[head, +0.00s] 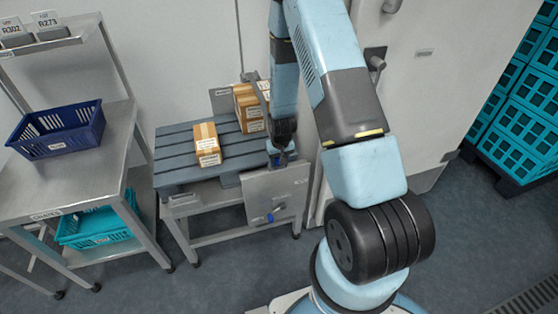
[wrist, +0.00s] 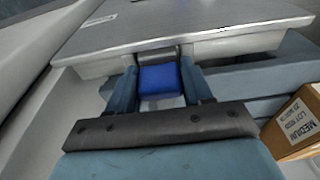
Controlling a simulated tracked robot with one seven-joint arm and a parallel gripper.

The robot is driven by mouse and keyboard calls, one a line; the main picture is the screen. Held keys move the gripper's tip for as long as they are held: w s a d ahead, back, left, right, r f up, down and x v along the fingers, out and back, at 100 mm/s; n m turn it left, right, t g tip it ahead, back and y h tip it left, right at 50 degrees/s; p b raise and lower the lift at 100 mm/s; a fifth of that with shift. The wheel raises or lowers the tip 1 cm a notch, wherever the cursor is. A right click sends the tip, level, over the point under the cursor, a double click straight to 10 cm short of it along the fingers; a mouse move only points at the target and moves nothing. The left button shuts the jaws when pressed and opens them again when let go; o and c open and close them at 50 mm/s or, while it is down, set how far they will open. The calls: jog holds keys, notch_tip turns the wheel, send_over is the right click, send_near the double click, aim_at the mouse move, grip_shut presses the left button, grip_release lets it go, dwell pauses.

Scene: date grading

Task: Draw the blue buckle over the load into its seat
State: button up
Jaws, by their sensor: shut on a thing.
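The blue buckle (wrist: 160,80) sits between the two fingers of my gripper (wrist: 158,88), which is shut on it, just in front of the edge of a grey metal plate (wrist: 180,22). In the head view my gripper (head: 281,157) is low at the right end of the slatted blue-grey pallet (head: 185,172), by the top edge of the metal plate (head: 290,187). The load of cardboard boxes (head: 207,143) lies on the pallet. The buckle's seat cannot be made out for sure, and my arm hides part of the pallet's right side.
A small blue part (head: 270,217) shows on the plate's front. A metal bench (head: 75,180) with a dark blue crate (head: 58,143) stands at left, with a teal crate (head: 95,228) below. Teal crates (head: 527,110) are stacked at right. A labelled box (wrist: 297,125) is close right of my gripper.

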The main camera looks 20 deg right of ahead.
jog(key=shift+s+f, duration=0.25)
jog(key=shift+f, duration=0.15)
jog(key=o, duration=1)
jog(key=shift+c, duration=0.2)
jog(key=shift+o, duration=1.1)
jog(key=shift+r, duration=0.5)
notch_tip(320, 180, up, 13)
jog(key=s, duration=0.1)
jog(key=shift+s+r, duration=0.15)
jog(key=shift+s, duration=0.2)
jog(key=shift+r, duration=0.1)
